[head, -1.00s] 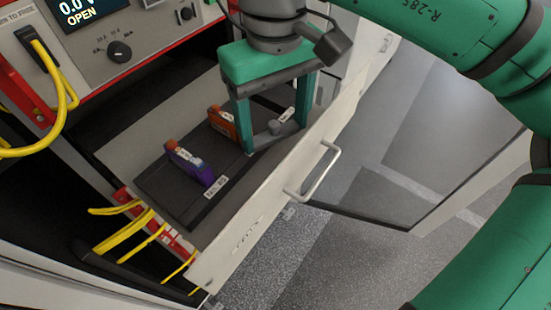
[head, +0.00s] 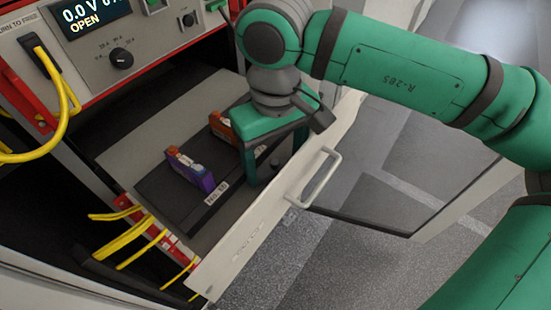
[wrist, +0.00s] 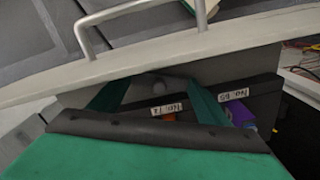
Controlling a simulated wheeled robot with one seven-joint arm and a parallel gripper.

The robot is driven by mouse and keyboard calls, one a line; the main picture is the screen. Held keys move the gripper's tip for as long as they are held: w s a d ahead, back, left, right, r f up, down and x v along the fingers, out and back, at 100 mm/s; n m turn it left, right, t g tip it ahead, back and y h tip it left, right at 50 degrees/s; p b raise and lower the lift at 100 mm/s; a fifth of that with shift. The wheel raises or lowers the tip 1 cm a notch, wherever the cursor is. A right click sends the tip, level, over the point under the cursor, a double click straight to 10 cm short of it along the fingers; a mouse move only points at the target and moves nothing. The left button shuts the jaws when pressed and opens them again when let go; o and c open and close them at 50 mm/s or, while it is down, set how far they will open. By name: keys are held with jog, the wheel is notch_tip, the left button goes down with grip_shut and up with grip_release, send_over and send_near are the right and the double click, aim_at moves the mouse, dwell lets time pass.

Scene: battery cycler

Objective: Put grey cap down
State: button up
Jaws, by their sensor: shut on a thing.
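The grey cap (head: 275,163) is a dark grey piece with a small round knob, partly hidden by my gripper in the head view. My gripper (head: 274,158) points down inside the open drawer (head: 238,242) and is shut on the cap, a finger at each side. The wrist view shows the cap's knob (wrist: 158,86) between my two green fingers. The cap is low, at the drawer's front right, beside the dark tray (head: 180,205). I cannot tell whether its underside touches the drawer floor.
A purple-orange cell (head: 192,170) and an orange cell (head: 222,128) stand on the tray. The drawer's handle (head: 313,178) is close to my gripper. Yellow cables (head: 125,240) hang at the left. The cycler panel (head: 150,45) rises behind.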

aim_at(276, 162)
jog(key=shift+f, duration=0.15)
jog(key=o, duration=0.7)
jog(key=shift+d, duration=0.1)
jog(key=shift+w, duration=0.1)
notch_tip(276, 162, up, 12)
jog(key=shift+r, duration=0.2)
